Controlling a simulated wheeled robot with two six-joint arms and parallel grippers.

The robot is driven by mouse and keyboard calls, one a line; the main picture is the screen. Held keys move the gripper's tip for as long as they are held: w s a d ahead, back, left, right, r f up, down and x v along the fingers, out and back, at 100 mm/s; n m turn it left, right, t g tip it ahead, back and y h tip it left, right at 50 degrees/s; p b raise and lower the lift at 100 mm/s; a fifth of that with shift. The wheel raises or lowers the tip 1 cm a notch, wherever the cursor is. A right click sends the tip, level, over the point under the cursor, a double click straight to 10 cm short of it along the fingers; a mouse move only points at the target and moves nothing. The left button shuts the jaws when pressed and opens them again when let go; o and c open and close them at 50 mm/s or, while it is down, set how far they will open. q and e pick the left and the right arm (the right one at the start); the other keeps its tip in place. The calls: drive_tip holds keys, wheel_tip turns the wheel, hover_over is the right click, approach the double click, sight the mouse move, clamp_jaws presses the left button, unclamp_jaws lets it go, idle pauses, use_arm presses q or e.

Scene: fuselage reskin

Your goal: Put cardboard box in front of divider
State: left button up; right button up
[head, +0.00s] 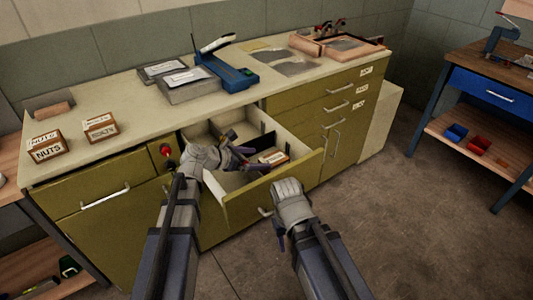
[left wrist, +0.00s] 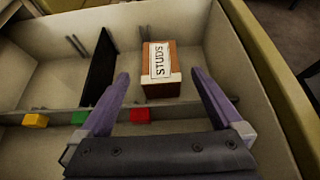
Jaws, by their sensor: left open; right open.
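A brown cardboard box labelled STUDS (left wrist: 161,68) lies in the open drawer (head: 264,193). It also shows in the head view (head: 273,158). A black divider (left wrist: 98,72) stands to the left of the box in the left wrist view, with a gap between them. My left gripper (left wrist: 161,76) is open over the drawer. Its fingers appear on either side of the box; I cannot tell whether they are down at its height. My right gripper (head: 281,236) is open and empty outside the drawer front, near its handle.
Red (left wrist: 139,114), green (left wrist: 79,117) and yellow (left wrist: 36,120) blocks sit along a low partition in the drawer. NUTS boxes (head: 47,148), grey cases and a blue tool (head: 226,72) stand on the worktop.

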use_arm(q)
drive_tip(key=shift+p+v, duration=0.85)
drive_tip(key=shift+v, duration=1.8)
